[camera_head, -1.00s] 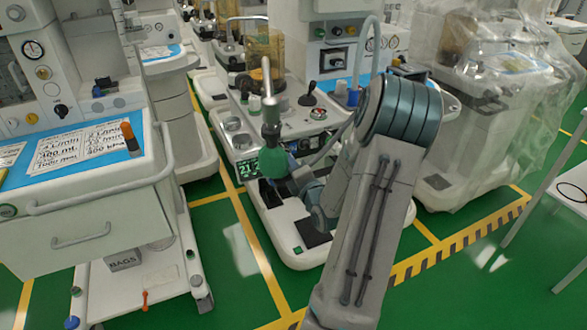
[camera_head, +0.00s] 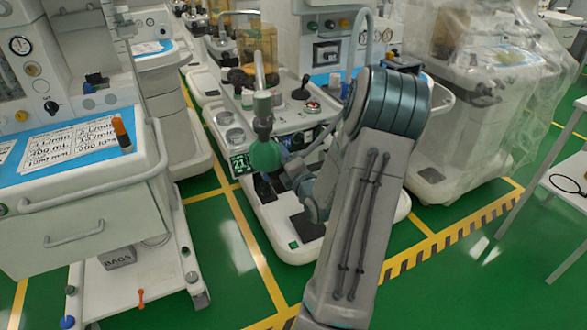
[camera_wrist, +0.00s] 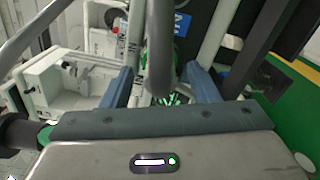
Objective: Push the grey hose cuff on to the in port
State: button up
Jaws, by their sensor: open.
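A grey hose (camera_head: 364,42) arches down beside the middle cart, partly behind my arm. In the wrist view my gripper (camera_wrist: 161,76) is open, with a blue finger on each side. A thick grey tube (camera_wrist: 160,50) runs upright between the fingers, apart from both; I cannot tell whether it is the hose.
The green bag hangs below a metal post (camera_head: 262,104) in front of the middle cart, near a lit display (camera_head: 241,163). A cart with a drawer (camera_head: 90,225) stands left. A plastic-draped cart (camera_head: 480,110) stands right. Green floor is clear in front.

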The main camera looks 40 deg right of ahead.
jog(key=p+v, duration=0.3)
jog(key=v, duration=0.5)
jog(key=shift+d+r, duration=0.2)
jog(key=shift+r, duration=0.05)
jog(key=p, duration=0.3)
jog(key=shift+s, duration=0.4)
jog(key=shift+s+a+p, duration=0.1)
jog(key=shift+p, duration=0.4)
jog(key=shift+f+p+v, duration=0.15)
jog(key=shift+p+v, duration=0.8)
jog(key=shift+v, duration=0.15)
jog(key=shift+f+p+v, duration=0.15)
jog(key=shift+p+v, duration=0.8)
jog(key=shift+v, duration=0.15)
jog(key=shift+a, duration=0.25)
